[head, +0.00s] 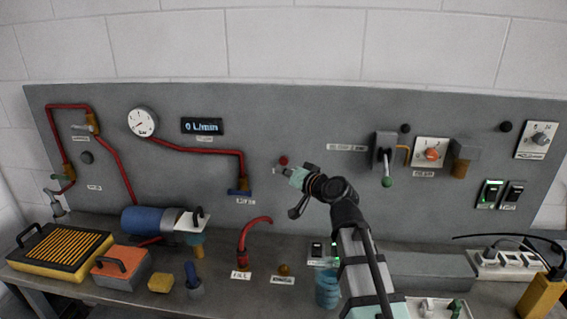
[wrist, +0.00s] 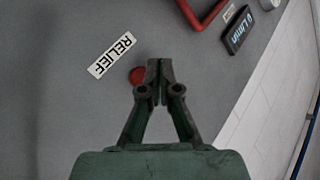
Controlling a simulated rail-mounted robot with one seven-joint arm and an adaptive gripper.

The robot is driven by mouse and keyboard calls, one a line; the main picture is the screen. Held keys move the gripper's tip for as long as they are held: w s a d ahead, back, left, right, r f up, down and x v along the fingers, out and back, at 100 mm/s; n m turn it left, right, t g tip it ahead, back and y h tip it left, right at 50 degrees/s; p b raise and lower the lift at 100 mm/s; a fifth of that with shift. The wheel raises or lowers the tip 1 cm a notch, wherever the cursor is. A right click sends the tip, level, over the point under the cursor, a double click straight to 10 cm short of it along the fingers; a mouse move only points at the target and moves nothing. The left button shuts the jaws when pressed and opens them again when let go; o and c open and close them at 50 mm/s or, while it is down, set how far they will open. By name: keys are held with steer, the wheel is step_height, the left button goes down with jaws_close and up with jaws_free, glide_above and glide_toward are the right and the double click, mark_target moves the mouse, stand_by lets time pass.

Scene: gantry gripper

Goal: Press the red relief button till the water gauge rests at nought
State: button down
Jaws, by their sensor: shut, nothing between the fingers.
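The red relief button (head: 283,160) is on the grey upright panel, near its middle. In the wrist view the red button (wrist: 137,76) shows beside the RELIEF label (wrist: 112,55), partly covered by my fingers. My gripper (head: 290,172) is shut and empty, its fingertips close to the button; in the wrist view the closed fingertips (wrist: 158,68) lie just right of it. I cannot tell whether they touch it. The round white water gauge (head: 142,121) is at the panel's upper left; its needle is too small to read surely. A display (head: 202,126) reads 0 L/min.
A red pipe (head: 200,151) runs from the gauge to a blue fitting left of the button. A lever (head: 386,160) and knob (head: 432,154) stick out at right. Below, the bench holds a curved red spout (head: 243,236), a blue cylinder (head: 150,220) and boxes. The panel around the button is clear.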

steer(key=s, duration=0.3)
steer(key=shift+s+a, duration=0.15)
stand_by(0.6)
